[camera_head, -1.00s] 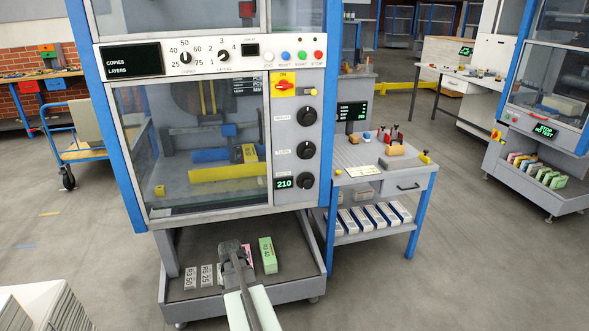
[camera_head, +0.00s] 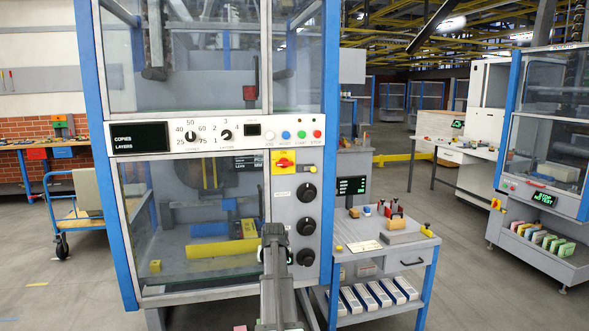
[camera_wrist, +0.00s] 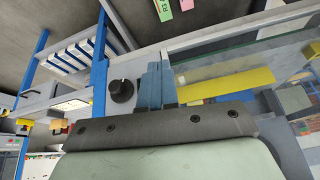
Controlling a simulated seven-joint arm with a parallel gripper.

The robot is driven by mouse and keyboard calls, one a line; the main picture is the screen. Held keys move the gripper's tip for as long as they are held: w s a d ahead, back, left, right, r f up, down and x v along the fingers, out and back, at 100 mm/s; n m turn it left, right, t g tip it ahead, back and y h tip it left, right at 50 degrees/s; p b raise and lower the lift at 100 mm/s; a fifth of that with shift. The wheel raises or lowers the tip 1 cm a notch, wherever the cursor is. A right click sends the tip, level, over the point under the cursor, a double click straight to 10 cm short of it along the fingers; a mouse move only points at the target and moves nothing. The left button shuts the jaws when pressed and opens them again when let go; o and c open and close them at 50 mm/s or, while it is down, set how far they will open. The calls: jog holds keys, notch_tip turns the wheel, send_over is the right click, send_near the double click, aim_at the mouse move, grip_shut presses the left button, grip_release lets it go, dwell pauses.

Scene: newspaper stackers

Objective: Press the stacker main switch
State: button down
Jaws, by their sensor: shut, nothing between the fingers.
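The stacker (camera_head: 220,143) is a tall machine with blue posts, glass windows and a grey control panel. Its main switch (camera_head: 284,162) is a red rotary handle on a yellow plate at the top of the right-hand panel. My gripper (camera_head: 273,232) is shut and empty in front of the lower part of this panel, below the switch in the picture. It covers much of the small green readout beside the lowest knob. In the wrist view, my closed fingertips (camera_wrist: 158,80) are beside a black knob (camera_wrist: 122,90). The switch is not visible in the wrist view.
Three black knobs (camera_head: 306,192) run down the panel below the switch. A strip above holds dials and several coloured buttons (camera_head: 301,135). A side table (camera_head: 385,240) with small items stands right of the stacker. Floor (camera_head: 500,290) is clear farther right.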

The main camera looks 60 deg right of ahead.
jog(key=s+d+r+t+h, duration=0.1)
jog(key=d+r, duration=0.4)
jog(key=r, duration=0.5)
jog(key=s+d+r+m+h, duration=0.15)
jog(key=d+r, duration=0.25)
jog(key=r, duration=0.6)
jog(key=s+d+r+n+t+h, duration=0.15)
jog(key=d+r, duration=0.35)
jog(key=r, duration=0.5)
jog(key=w+d+r+n, duration=0.1)
jog(key=w+d+r, duration=0.1)
jog(key=r, duration=0.6)
jog(key=w+d+r+y, duration=0.1)
jog(key=d+r, duration=0.2)
jog(key=r, duration=0.5)
jog(key=shift+w+r+n, duration=0.3)
jog(key=shift+w+n, duration=0.1)
jog(key=shift+t, duration=0.25)
